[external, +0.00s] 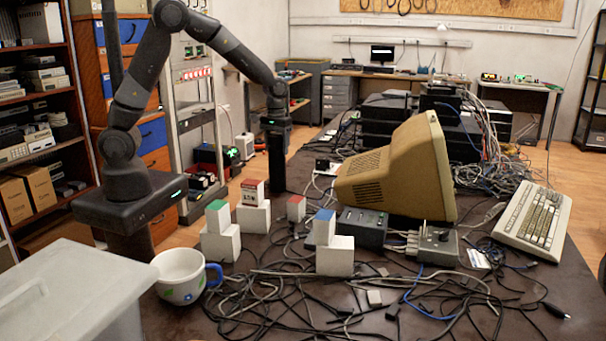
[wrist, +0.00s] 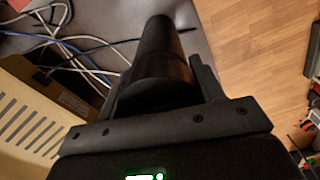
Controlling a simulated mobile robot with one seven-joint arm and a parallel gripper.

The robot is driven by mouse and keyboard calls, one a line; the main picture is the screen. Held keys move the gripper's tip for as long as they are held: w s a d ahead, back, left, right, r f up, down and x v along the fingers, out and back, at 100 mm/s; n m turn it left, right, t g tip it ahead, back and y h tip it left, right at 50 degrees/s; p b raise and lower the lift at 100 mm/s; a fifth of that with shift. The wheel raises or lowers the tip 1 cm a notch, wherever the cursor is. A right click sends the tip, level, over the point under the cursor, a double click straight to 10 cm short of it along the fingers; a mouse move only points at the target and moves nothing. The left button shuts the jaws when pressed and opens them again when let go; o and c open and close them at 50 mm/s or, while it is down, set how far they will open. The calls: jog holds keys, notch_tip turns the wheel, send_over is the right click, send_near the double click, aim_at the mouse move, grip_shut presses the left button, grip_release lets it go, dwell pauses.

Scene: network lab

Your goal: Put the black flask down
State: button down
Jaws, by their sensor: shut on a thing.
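The black flask (external: 277,165) is a dark upright cylinder near the table's far left edge in the external view. My gripper (external: 276,126) points down and is shut on its upper part. In the wrist view the flask (wrist: 158,60) extends away from my gripper (wrist: 160,100), with the grey table surface beside it and the wood floor to the right. The flask's base looks close to the table top; I cannot tell whether it touches.
The dark table (external: 480,310) holds tangled cables, a beige monitor (external: 395,170), a keyboard (external: 533,220) and white blocks with coloured cubes (external: 253,205). A mug (external: 182,275) and a grey bin (external: 75,295) are at the front left. The table edge is close to the flask.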

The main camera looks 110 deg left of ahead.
jog(key=shift+c, duration=1.9)
grip_release()
notch_tip(320, 180, up, 12)
jog(key=shift+r, duration=0.15)
